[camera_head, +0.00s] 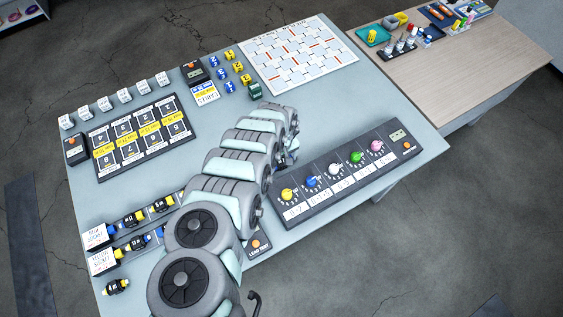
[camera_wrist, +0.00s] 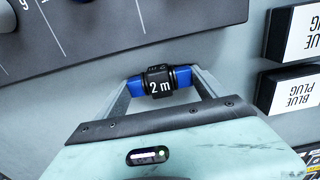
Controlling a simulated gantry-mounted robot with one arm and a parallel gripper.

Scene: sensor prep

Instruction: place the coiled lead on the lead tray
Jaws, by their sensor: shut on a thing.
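The coiled lead (camera_wrist: 181,78), blue with a black band marked "2 m", is between the fingertips of my gripper (camera_wrist: 160,84) in the wrist view. My gripper is shut on it. In the head view my arm mostly hides the gripper and the lead, near the upper left end of the knob panel.
The knob panel (camera_head: 317,196) has several coloured knobs. Its dark edge appears at the wrist view's upper left. A loose yellow and black lead (camera_head: 117,287) lies near the table's front left. A numbered rack (camera_head: 141,136) is at left.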

